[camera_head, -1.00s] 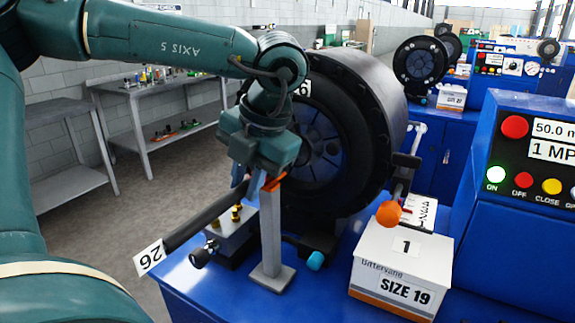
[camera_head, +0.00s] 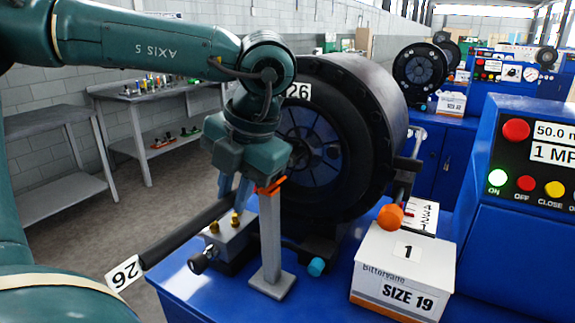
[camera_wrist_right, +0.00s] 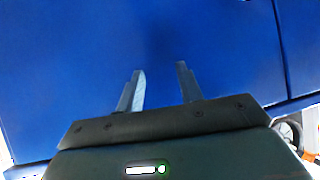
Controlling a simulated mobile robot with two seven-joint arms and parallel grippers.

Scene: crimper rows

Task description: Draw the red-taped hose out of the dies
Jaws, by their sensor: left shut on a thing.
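My left gripper (camera_head: 232,190) is shut on the hose, just left of the orange-topped grey post (camera_head: 270,235). The hose's inner end is hidden behind the gripper, and I cannot make out the red tape. The round black crimper head (camera_head: 355,130) with its blue dies (camera_head: 312,150) stands behind and to the right. In the right wrist view my right gripper (camera_wrist_right: 160,72) is open and empty, facing a plain blue surface.
A small block with brass fittings (camera_head: 228,238) stands beside the post. A white SIZE 19 box (camera_head: 402,275) and an orange knob (camera_head: 390,217) are at the right. The control panel (camera_head: 530,170) is at the far right. Floor left of the blue bench is clear.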

